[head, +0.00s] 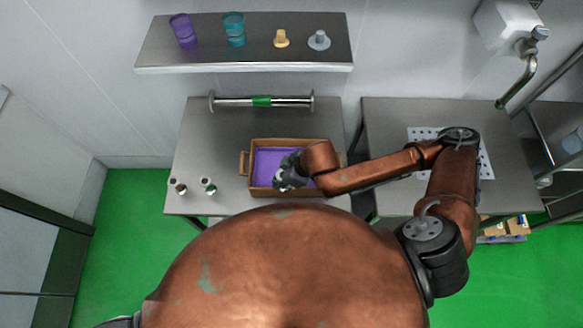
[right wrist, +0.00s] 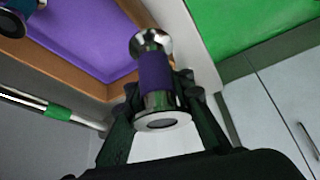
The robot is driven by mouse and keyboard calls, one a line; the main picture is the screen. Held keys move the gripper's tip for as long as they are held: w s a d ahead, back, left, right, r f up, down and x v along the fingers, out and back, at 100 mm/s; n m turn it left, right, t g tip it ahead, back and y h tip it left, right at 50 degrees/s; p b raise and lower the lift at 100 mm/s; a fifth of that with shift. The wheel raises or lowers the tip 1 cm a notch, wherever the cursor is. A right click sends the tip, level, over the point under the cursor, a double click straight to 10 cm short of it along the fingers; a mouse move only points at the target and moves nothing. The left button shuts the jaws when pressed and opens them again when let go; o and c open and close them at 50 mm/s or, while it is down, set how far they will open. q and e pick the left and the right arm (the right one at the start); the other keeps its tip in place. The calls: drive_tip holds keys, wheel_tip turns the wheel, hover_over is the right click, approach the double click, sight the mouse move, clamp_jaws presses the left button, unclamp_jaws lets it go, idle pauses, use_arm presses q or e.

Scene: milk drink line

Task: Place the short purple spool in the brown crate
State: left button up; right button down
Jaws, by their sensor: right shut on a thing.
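The short purple spool (right wrist: 155,75) has shiny metal ends and a purple middle, and shows between my right gripper's fingers in the right wrist view. My right gripper (head: 286,178) is shut on it and hangs over the brown crate in the head view, where the hand mostly hides the spool. The brown crate (head: 244,162) has a purple inside and stands on the left table; its rim (right wrist: 75,62) also shows in the right wrist view. Whether the spool touches the crate I cannot tell. My left gripper is not in view.
Another metal-ended spool with a dark band (right wrist: 20,12) shows against the crate's purple inside. A long bar with a green middle (head: 262,101) lies behind the crate. Two small spools, brown-banded (head: 178,186) and green-banded (head: 208,186), stand left. A shelf (head: 245,66) holds several objects.

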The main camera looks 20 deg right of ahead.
drive_tip(key=shift+s+a+n, duration=0.15)
drive_tip(key=shift+s+n, duration=0.15)
drive_tip(key=shift+s, duration=0.2)
drive_tip(key=shift+w+f, duration=0.2)
drive_tip(key=w+d+f+p, duration=0.1)
drive_tip(key=w+f, duration=0.2)
drive_tip(key=w, duration=0.1)
drive_tip(key=w+d+f+p, duration=0.1)
drive_tip(key=w+d+f, duration=0.1)
drive_tip(key=w+f, duration=0.1)
drive_tip(key=w+d+f+p, duration=0.1)
drive_tip(key=w+d+f, duration=0.1)
drive_tip(key=w+f, duration=0.1)
drive_tip(key=shift+w+d+f, duration=0.15)
drive_tip(key=shift+w+f, duration=0.05)
drive_tip(key=shift+w, duration=0.7)
wheel_tip(320, 180, down, 3)
drive_tip(key=shift+w+r+p, duration=0.1)
drive_tip(key=shift+p, duration=0.5)
drive_tip(key=shift+f, duration=0.3)
drive_tip(key=shift+f, duration=0.15)
drive_tip(key=shift+f, duration=0.35)
